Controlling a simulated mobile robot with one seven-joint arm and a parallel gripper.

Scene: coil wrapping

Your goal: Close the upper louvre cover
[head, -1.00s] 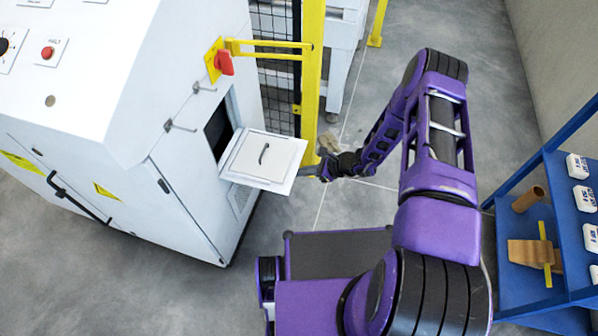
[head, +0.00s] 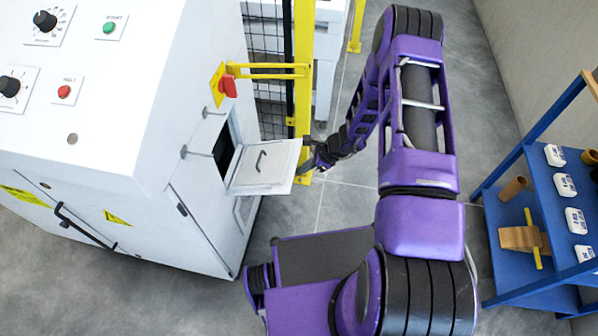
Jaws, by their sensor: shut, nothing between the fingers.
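My gripper (head: 306,167) is at the cover's outer right edge, shut and empty. It appears to touch the edge or be very close; I cannot tell which. A lower vented panel (head: 243,208) shows partly below the cover.
A blue shelf (head: 515,205) with white boxes and a cardboard tube (head: 513,188) stands at right.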

